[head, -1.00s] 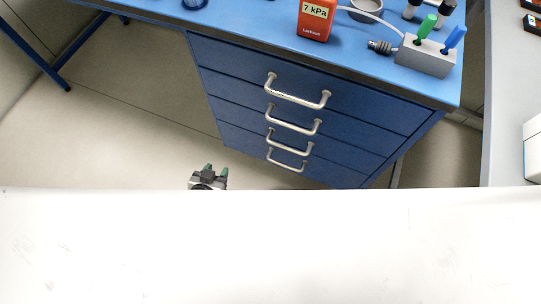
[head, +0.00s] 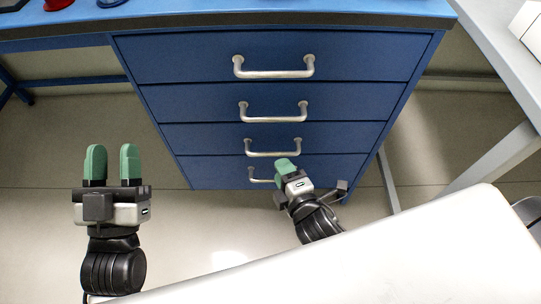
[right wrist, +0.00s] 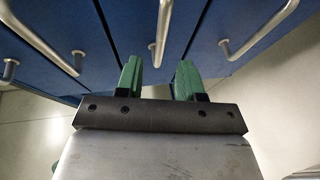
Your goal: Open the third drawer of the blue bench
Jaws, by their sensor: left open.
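The blue bench (head: 160,72) has a stack of drawers with silver bar handles. The third drawer (head: 210,140) is shut, and its handle (head: 273,154) shows whole in the head view. My right gripper (head: 286,165) is just below and right of that handle, its green fingers overlapping the fourth drawer and partly hiding the fourth handle (head: 258,181). In the right wrist view the right fingers (right wrist: 158,80) are apart and empty. A handle bar (right wrist: 161,30) lies ahead between them; I cannot tell which drawer's. My left gripper (head: 113,160) is open and empty, left of the drawers.
The first handle (head: 273,72) and second handle (head: 273,118) stick out above. A grey table (head: 490,60) with a slanting leg stands at the right. My white body surface fills the lower right. Bare floor lies left of the drawers.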

